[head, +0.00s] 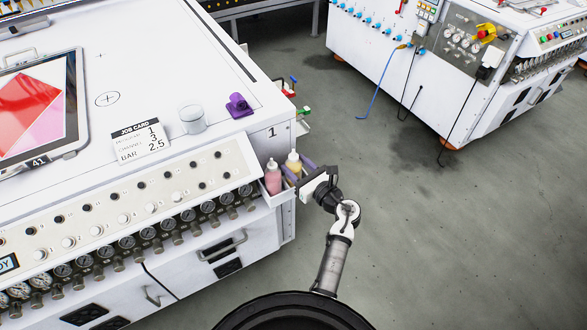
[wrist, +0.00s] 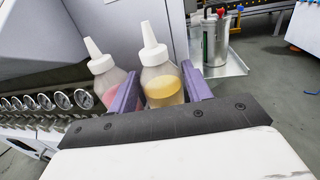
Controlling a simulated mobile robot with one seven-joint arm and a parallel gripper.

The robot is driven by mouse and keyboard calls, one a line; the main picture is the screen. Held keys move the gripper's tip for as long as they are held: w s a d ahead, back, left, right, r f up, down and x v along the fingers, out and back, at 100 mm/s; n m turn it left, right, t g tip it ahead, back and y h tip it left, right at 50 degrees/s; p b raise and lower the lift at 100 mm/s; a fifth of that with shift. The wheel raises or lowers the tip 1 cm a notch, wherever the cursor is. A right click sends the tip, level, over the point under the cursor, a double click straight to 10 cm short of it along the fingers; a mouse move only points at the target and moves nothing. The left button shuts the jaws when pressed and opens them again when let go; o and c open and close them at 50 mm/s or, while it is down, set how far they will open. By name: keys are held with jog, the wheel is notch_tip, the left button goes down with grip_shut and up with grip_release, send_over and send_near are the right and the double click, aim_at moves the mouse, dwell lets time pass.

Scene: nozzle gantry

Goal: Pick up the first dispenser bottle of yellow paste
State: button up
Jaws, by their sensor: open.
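A clear dispenser bottle of yellow paste (head: 293,163) with a white cone nozzle stands upright in a small white tray (head: 277,197) on the machine's corner. It also shows in the wrist view (wrist: 162,86). A bottle of pink paste (head: 272,178) stands just left of it, and in the wrist view (wrist: 108,78) it is partly hidden by a finger. My gripper (head: 305,170) is at the tray. In the wrist view its two purple fingers (wrist: 160,90) stand apart, one on each side of the yellow bottle. Whether they touch the bottle is not clear.
The white machine (head: 225,85) fills the left, with gauges along its front. A job card (head: 139,140), a clear cup (head: 192,120) and a purple piece (head: 239,105) lie on top. Grey floor is free to the right.

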jog(key=shift+x, duration=0.85)
jog(key=shift+c, duration=0.4)
jog(key=c, duration=0.3)
notch_tip(320, 180, up, 20)
